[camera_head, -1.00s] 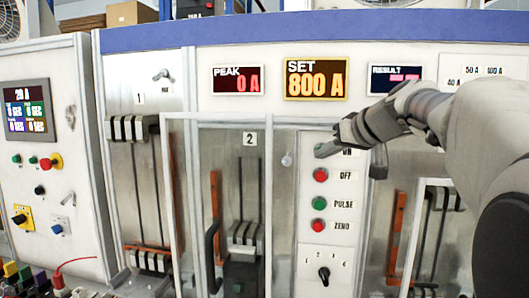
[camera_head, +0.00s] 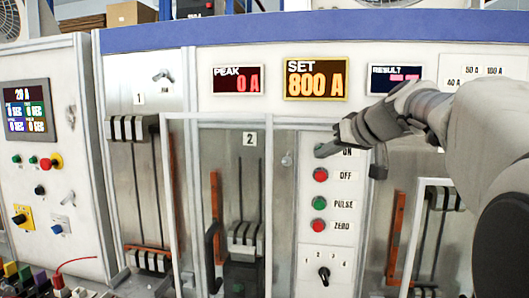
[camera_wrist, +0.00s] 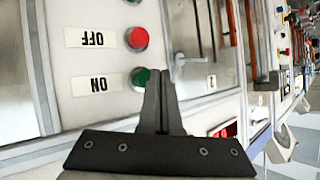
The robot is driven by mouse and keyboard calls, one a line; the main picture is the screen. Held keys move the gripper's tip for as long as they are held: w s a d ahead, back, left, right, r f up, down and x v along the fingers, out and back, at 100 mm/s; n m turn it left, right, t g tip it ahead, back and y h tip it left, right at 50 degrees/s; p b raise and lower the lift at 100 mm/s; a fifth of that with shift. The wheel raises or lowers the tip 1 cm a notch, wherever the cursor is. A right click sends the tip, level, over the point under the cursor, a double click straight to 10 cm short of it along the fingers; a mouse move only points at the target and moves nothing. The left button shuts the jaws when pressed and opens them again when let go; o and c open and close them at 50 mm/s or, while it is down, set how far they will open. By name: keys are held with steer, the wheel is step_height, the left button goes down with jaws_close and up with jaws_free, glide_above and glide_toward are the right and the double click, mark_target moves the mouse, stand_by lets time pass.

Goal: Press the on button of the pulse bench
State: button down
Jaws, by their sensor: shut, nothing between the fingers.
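The pulse bench panel (camera_head: 307,213) carries a column of buttons labelled ON, OFF, PULSE and ZERO. In the wrist view the green ON button (camera_wrist: 141,78) is partly covered by my gripper (camera_wrist: 159,76), whose fingers are together and empty. The fingertips overlap the button's right side there; whether they touch it I cannot tell. In the head view my gripper (camera_head: 326,150) is at the ON label, hiding the ON button. The red OFF button (camera_head: 320,174) is just below, and also shows in the wrist view (camera_wrist: 137,38).
The green PULSE button (camera_head: 319,203), red ZERO button (camera_head: 318,226) and a rotary selector (camera_head: 324,273) sit lower on the panel. Displays above read PEAK 0 A (camera_head: 238,80) and SET 800 A (camera_head: 316,79). A framed door (camera_head: 215,119) stands left of the buttons.

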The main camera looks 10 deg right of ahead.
steer(key=shift+w, duration=0.1)
steer(key=shift+w+d, duration=0.15)
steer(key=shift+w, duration=0.15)
steer(key=shift+w+d, duration=0.2)
steer(key=shift+w, duration=0.25)
stand_by(0.9)
steer(key=shift+s, duration=0.1)
steer(key=shift+s+a+b, duration=0.35)
steer(key=shift+s+b, duration=0.25)
steer(key=shift+s, duration=0.1)
steer(key=shift+s, duration=0.1)
steer(key=s, duration=0.1)
steer(key=s+a+b, duration=0.1)
steer(key=s, duration=0.1)
steer(key=s+a+b, duration=0.1)
steer(key=shift+s, duration=0.25)
